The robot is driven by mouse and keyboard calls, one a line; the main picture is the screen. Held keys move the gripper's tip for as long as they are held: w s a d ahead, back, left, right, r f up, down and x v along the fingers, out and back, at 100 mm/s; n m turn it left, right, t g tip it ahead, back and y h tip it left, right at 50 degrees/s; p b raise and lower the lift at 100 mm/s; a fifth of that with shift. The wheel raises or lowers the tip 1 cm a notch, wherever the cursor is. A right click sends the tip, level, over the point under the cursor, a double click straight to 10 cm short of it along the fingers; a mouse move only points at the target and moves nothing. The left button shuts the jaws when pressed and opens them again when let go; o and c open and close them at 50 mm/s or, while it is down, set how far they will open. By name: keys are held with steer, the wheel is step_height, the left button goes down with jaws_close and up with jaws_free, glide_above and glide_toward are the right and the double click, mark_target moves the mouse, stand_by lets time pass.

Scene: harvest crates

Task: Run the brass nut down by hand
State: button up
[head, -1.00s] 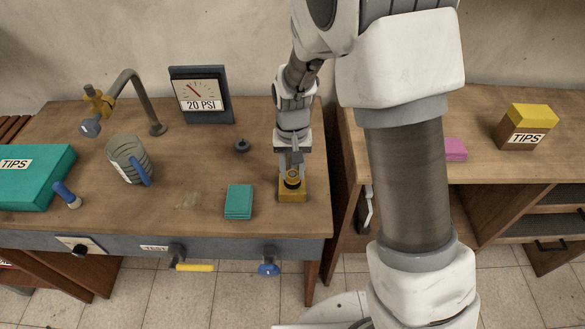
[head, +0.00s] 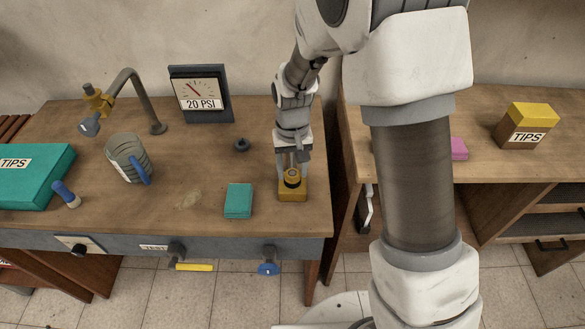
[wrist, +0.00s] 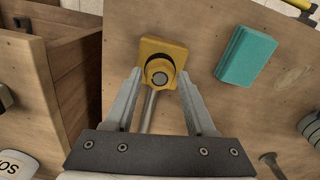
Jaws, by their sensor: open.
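A yellow brass block (head: 292,194) sits at the right end of the workbench, with a round brass nut and dark ring (head: 292,178) on top. The wrist view shows the block (wrist: 152,47) and the round nut (wrist: 160,72) with its dark centre. My gripper (head: 292,168) is above the block; its fingers are apart. In the wrist view my gripper (wrist: 160,75) is open, one finger on each side of the nut, with gaps showing. Whether the tips are level with the nut I cannot tell. A grey rod (wrist: 150,110) shows between the fingers.
A teal block (head: 239,201) lies left of the brass block. Handles (head: 268,268) stick out from the bench front. A second bench (head: 480,180) stands right across a gap.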

steer(key=shift+n, duration=0.8)
steer(key=shift+n, duration=0.9)
steer(key=shift+n, duration=0.9)
steer(key=shift+n, duration=0.8)
